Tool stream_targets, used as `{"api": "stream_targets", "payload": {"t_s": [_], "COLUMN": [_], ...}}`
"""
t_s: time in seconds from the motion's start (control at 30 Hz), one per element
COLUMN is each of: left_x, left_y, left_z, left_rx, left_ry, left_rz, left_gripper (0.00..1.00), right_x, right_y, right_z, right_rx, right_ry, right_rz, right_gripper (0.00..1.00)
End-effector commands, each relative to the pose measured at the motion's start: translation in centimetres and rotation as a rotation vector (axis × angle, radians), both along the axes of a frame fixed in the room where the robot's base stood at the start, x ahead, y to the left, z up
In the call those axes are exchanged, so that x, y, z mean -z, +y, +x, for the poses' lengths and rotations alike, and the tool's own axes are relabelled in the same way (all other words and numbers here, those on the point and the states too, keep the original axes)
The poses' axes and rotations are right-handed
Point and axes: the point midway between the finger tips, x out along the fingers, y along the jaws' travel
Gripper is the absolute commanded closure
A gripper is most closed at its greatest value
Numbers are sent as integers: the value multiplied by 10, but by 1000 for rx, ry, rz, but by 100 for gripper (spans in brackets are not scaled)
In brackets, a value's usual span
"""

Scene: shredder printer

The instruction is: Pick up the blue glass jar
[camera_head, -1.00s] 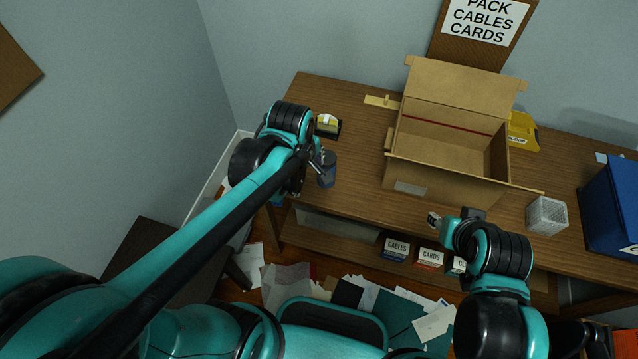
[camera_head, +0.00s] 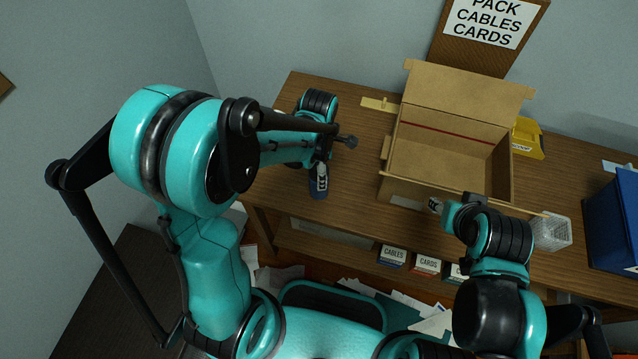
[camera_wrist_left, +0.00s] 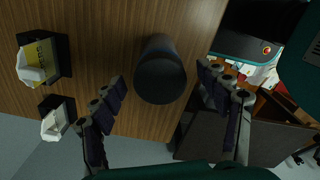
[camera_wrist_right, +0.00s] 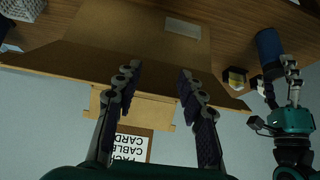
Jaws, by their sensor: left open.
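The blue glass jar (camera_head: 318,187) stands on the wooden table near its left front edge. In the left wrist view the dark jar (camera_wrist_left: 160,72) lies between my spread fingers, with a gap on each side. In the right wrist view the jar (camera_wrist_right: 268,46) shows beside my left gripper (camera_wrist_right: 273,84); contact cannot be made out. My right gripper (camera_wrist_right: 156,82) is open and empty, in front of the cardboard box.
An open cardboard box (camera_head: 398,190) stands right of the jar. Two small dispensers (camera_wrist_left: 38,62) (camera_wrist_left: 57,118) sit near the jar. A white mesh cup (camera_head: 552,232), a yellow item (camera_head: 527,140) and a blue bin (camera_head: 615,222) are farther right. Bare tabletop (camera_head: 352,205) lies between jar and box.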

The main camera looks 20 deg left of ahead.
Motion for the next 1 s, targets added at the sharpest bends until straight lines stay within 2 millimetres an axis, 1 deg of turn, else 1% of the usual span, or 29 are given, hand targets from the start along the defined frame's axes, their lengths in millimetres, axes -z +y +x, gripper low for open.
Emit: {"api": "stream_targets", "payload": {"t_s": [0.03, 0.1, 0.3, 0.33, 0.37, 0.4, 0.47, 0.5, 0.57, 0.6, 0.87, 1.0], "left_x": [12, 17, 17, 16, 16, 16, 16, 16, 16, 16, 16, 8], "left_y": [0, 0, 0, 0, 0, 0, 0, 0, 0, 0, 0, 0], "left_z": [1, 0, 0, 0, 0, 0, 0, 0, 0, 0, 0, 0], "left_rx": [0, 1, 1, 1, 1, 1, 1, 1, 1, 1, 1, 1], "left_ry": [0, 0, 0, 0, 0, 0, 0, 0, 0, 0, 0, 0], "left_rz": [0, 0, 0, 0, 0, 0, 0, 0, 0, 0, 0, 0], "left_gripper": [25, 25, 25, 28, 36, 46, 62, 72, 88, 99, 100, 100], "right_x": [7, 9, 8, 7, 7, 7, 7, 7, 8, 8, 7, 3], "right_y": [0, 0, 0, 0, 0, 0, 0, 0, 0, 0, 0, 0], "right_z": [0, 0, 0, 0, 0, 0, 0, 0, 0, 0, 0, 0], "right_rx": [0, 0, 0, 0, 0, 0, 0, 0, 0, 0, 0, 0], "right_ry": [0, 0, 0, 0, 0, 0, 0, 0, 0, 0, 0, 0], "right_rz": [0, 0, 0, 0, 0, 0, 0, 0, 0, 0, 0, 0], "right_gripper": [60, 60, 60, 60, 60, 60, 60, 60, 60, 60, 60, 60]}}
